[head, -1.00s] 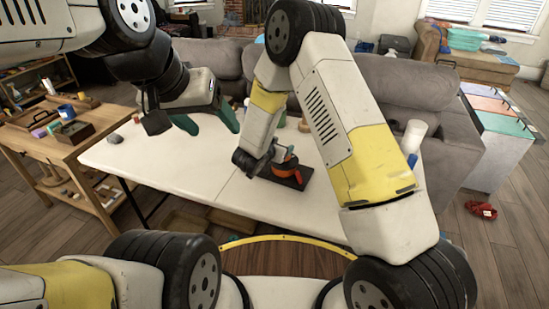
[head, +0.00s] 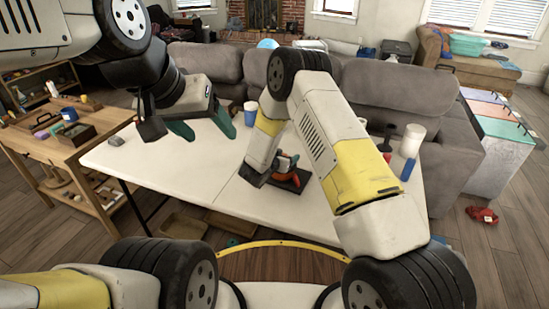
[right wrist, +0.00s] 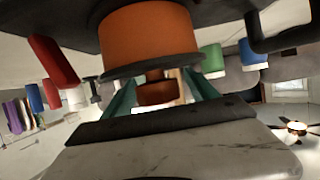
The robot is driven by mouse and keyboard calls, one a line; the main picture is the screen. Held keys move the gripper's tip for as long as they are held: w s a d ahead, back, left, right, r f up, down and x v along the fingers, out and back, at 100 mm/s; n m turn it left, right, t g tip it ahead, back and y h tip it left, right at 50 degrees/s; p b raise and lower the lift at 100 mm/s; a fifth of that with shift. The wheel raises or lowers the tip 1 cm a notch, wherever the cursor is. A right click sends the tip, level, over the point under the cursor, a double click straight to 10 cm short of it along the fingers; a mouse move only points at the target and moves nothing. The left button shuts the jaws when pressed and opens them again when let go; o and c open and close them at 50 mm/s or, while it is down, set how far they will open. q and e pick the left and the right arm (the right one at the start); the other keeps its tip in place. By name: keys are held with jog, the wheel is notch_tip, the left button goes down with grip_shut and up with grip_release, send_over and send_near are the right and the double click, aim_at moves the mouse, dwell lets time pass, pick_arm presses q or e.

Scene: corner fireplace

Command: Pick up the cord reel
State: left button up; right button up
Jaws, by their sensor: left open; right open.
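The cord reel, an orange drum with dark rims (right wrist: 152,38), fills the upper middle of the upside-down right wrist view. In the head view its orange part (head: 283,166) shows on a dark board (head: 298,182) on the white table, partly hidden by my right arm. My right gripper (right wrist: 160,98) is open, its green fingers on either side of a smaller orange part of the reel. I cannot tell whether they touch it. My left gripper (head: 205,128) is open and empty above the table's left part.
On the white table (head: 170,165), a blue cup (head: 250,113) stands behind the reel; a white cylinder (head: 413,138) and a blue one (head: 408,168) stand at right. A wooden side table (head: 85,150) stands at left, a grey sofa (head: 400,92) behind. The table's front left is clear.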

jog(key=shift+c, duration=0.5)
grip_shut()
